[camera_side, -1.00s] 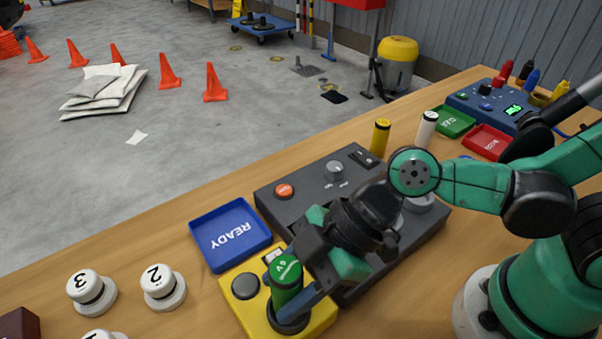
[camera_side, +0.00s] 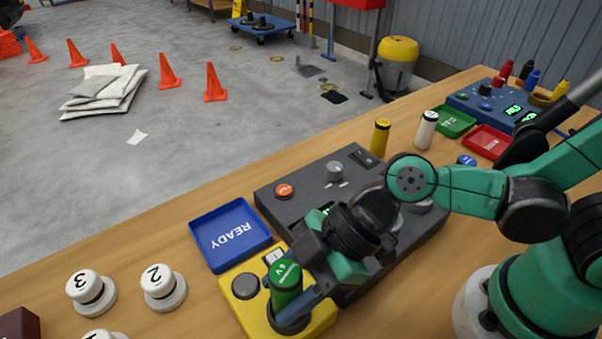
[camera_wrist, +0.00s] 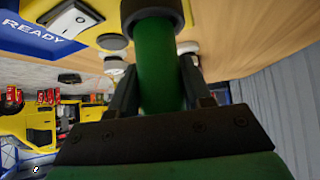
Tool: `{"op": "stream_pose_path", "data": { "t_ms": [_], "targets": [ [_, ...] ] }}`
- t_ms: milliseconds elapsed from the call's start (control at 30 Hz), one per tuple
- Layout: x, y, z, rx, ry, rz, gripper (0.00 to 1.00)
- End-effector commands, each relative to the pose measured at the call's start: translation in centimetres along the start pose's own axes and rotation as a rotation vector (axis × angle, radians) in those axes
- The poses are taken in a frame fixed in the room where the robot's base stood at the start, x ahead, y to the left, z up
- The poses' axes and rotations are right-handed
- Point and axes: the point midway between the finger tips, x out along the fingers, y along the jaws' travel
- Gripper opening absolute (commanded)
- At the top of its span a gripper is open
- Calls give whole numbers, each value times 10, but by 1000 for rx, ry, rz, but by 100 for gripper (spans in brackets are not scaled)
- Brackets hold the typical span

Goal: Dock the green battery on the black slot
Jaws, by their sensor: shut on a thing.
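The green battery (camera_side: 286,284) stands upright on the yellow block (camera_side: 246,309), with its lower end at the black round slot (camera_side: 290,325). My gripper (camera_side: 293,297) is shut on the battery's side, its fingers coming in from the right. In the wrist view the green battery (camera_wrist: 158,62) lies between both fingers of my gripper (camera_wrist: 158,88). Its far end meets the black ring of the slot (camera_wrist: 151,10). How deep the battery sits in the slot is hidden.
A grey control panel (camera_side: 282,218) stands close under my arm. White numbered knobs (camera_side: 163,287) stand to the left.

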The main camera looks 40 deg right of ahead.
Motion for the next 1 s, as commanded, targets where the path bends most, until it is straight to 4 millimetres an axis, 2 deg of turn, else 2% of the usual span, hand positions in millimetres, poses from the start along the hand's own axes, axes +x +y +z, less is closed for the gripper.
{"op": "stream_pose_path", "data": {
  "t_ms": [667,700,733,1000],
  "targets": [
    [10,0,10,0,0,0,0],
    [9,0,10,0,0,0,52],
    [9,0,10,0,0,0,57],
    [9,0,10,0,0,0,57]
  ]
}}
